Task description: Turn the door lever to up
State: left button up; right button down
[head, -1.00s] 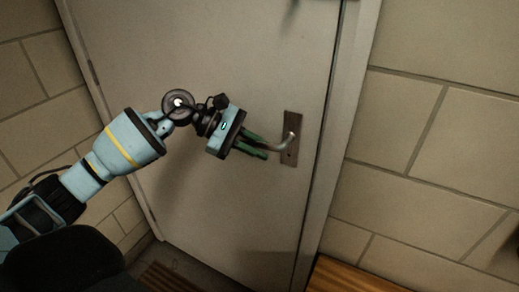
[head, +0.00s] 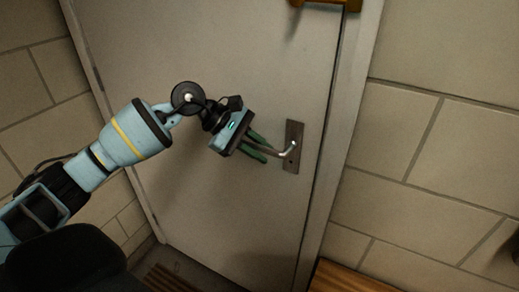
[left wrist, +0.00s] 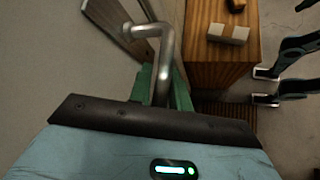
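The door lever (head: 284,154) is a bent metal handle on a dark plate (head: 294,133) near the right edge of a pale door (head: 225,60). Its grip points left, roughly level. My left gripper (head: 262,151) is at the lever, with green fingers on either side of the grip. The fingers look spread, and I see no clear firm contact. In the left wrist view the lever (left wrist: 166,50) runs down between the green fingers (left wrist: 164,92), close to both. The lever's free end is hidden by the gripper.
The door frame (head: 347,120) and a block wall (head: 440,130) stand right of the lever. A wooden slatted surface (head: 340,278) is low at the right. In the left wrist view a wooden box (left wrist: 225,72) carries a pale block (left wrist: 228,34). The door face around the gripper is clear.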

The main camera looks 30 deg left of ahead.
pick_arm(q)
jog(key=o, duration=0.3)
jog(key=b+v, duration=0.1)
jog(key=v, duration=0.5)
jog(key=shift+s+a+r, duration=0.1)
jog(key=shift+a+r, duration=0.05)
jog(key=shift+a, duration=0.1)
jog(key=shift+s+a+r, duration=0.2)
jog(key=shift+a+r, duration=0.15)
jog(key=shift+r, duration=0.1)
pick_arm(e)
jog(key=shift+s+f, duration=0.25)
jog(key=shift+f, duration=0.35)
